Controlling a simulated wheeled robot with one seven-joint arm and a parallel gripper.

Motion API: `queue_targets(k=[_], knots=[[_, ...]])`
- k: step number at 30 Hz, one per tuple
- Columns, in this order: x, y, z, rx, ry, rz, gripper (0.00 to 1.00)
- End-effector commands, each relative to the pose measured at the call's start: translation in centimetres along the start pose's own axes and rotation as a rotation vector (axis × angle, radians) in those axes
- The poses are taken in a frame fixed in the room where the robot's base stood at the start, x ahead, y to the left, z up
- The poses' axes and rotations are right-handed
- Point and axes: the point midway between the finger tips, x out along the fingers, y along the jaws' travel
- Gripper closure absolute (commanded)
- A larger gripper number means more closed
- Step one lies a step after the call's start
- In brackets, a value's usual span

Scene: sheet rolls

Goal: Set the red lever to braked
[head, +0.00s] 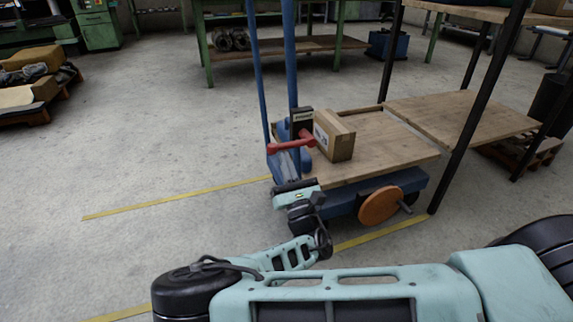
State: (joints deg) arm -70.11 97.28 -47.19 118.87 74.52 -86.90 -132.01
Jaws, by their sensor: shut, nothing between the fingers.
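The red lever (291,144) is on the left end of a blue cart, near the foot of its upright blue posts. Its bar lies nearly level, sloping slightly, with a red knob at its left end and a thicker red part at its right end. A small dark plate with pale lettering (302,117) stands just behind it; I cannot read the lettering. My gripper (292,161) is just below and in front of the lever, pointing up at it in the picture. It is shut and holds nothing. I cannot tell whether it touches the lever.
The cart's wooden deck (390,150) carries a cardboard box (334,135) close to the lever's right. An orange-brown wheel (380,205) is at the cart's front. A black-legged shelf (470,110) stands right.

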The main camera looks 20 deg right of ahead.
Motion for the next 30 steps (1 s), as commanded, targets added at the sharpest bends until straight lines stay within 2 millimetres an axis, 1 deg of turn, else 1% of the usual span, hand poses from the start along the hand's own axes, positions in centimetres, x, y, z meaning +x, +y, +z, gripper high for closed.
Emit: queue_targets(k=[17,23,30], knots=[[0.6,0.4,0.8,0.099,0.000,-0.066,1.00],[1.2,0.7,1.8,0.198,-0.002,-0.132,1.00],[2.4,0.8,3.5,0.383,-0.002,-0.257,1.00]])
